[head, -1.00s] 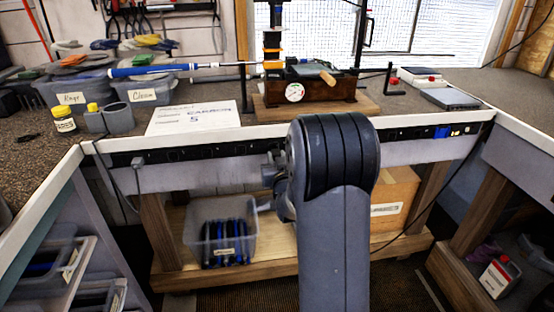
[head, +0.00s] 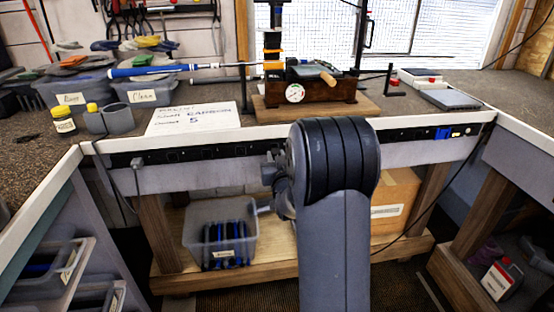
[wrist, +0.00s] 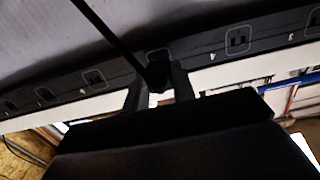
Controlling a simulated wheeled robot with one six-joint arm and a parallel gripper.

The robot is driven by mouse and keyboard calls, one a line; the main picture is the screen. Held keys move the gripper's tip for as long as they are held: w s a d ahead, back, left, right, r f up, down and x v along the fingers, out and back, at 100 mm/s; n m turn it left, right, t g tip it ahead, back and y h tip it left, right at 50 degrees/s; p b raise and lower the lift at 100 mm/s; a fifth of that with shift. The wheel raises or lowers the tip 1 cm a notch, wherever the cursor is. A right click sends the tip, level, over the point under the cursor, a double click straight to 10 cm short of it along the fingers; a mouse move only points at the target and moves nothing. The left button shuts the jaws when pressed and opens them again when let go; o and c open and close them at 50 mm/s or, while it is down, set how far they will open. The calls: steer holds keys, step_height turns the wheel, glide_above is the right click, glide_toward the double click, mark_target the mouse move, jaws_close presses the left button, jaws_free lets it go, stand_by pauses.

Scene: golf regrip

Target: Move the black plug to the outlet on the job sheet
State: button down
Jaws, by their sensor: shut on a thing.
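In the wrist view, my gripper (wrist: 157,88) is shut on the black plug (wrist: 157,74), whose black cord runs up to the left. The plug is right at one outlet of the black power strip (wrist: 205,48) and partly covers it. I cannot tell whether it touches the strip or is seated. In the head view the strip (head: 230,150) runs along the bench's front edge; my arm hides the plug and gripper there. The white job sheet (head: 192,118) lies on the bench, with a 5 on its bottom line.
A grey plug (head: 137,163) with a hanging cord is at the strip's left end. A blue switch (head: 442,133) is near its right end. A regripping stand (head: 310,90) holds a blue-gripped club (head: 150,71). A clear bin (head: 220,235) and a cardboard box (head: 398,195) sit below.

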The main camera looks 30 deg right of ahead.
steer(key=shift+x, duration=0.9)
steer(key=c, duration=1.1)
jaws_free()
steer(key=v, duration=1.1)
steer(key=shift+b, duration=0.35)
steer(key=shift+w+r, duration=0.1)
steer(key=shift+w, duration=0.05)
steer(key=x, duration=1)
steer(key=shift+w+d, duration=0.15)
steer(key=shift+w, duration=0.1)
steer(key=shift+s+p, duration=0.3)
steer(key=shift+s, duration=0.1)
